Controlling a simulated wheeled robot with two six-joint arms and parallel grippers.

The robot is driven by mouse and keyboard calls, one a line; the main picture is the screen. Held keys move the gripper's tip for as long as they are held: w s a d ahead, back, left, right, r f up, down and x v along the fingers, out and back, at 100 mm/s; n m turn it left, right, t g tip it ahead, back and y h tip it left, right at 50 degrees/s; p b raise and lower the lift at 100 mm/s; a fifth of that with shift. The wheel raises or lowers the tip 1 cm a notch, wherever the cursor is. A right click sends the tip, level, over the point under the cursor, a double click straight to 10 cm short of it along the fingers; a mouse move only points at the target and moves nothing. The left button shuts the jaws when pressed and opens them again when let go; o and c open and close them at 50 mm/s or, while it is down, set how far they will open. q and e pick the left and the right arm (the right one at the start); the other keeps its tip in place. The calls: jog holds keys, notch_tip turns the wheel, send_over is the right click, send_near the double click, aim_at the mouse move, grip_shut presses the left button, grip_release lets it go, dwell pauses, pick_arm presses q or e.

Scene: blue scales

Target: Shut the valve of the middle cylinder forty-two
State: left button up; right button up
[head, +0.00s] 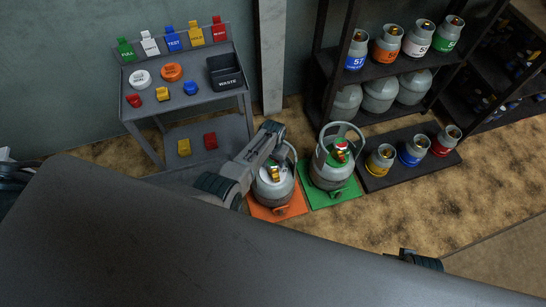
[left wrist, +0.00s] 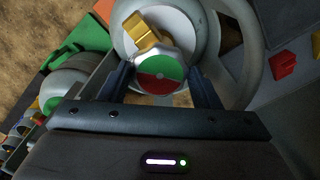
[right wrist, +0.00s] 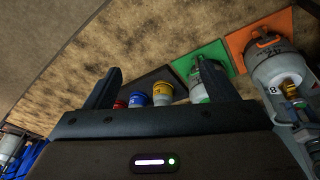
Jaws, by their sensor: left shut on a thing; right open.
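Cylinder forty-two (right wrist: 275,65) is grey with a white top and stands upright on an orange mat (right wrist: 240,45). The head view shows this cylinder (head: 273,192) partly hidden by my left arm. Its round valve knob (left wrist: 160,72), half green and half red on its face, sits above a brass fitting (left wrist: 143,38) in the left wrist view. My left gripper (left wrist: 160,88) is shut on the knob, one finger on each side, inside the cylinder's grey collar (left wrist: 245,60). My right gripper (right wrist: 158,90) is open and empty, away from the cylinders.
A similar cylinder (head: 328,172) stands on a green mat (head: 350,194) just right. Small cylinders stand on a low dark platform (head: 400,178), with a shelf (head: 385,74) behind. A grey cart (head: 205,90) with tags and a waste bin (head: 226,78) stands left. Floor in front is clear.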

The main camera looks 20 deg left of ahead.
pick_arm(q)
jog(key=m+p, duration=0.1)
jog(key=m, duration=0.3)
jog(key=shift+m, duration=0.3)
jog(key=m+p, duration=0.1)
jog(key=m, duration=1.2)
jog(key=shift+m+p, duration=0.3)
jog(key=shift+p, duration=0.1)
jog(key=m, duration=0.4)
jog(key=shift+m, duration=0.9)
pick_arm(e)
notch_tip(320, 180, down, 10)
jog(key=s, duration=0.2)
jog(key=shift+s+d+f+g, duration=0.2)
jog(key=shift+s+d+g, duration=0.1)
jog(key=shift+d+g, duration=0.1)
pick_arm(q)
jog(key=shift+m, duration=0.3)
pick_arm(e)
jog(key=shift+s+f, duration=0.1)
pick_arm(q)
jog(key=o, duration=1)
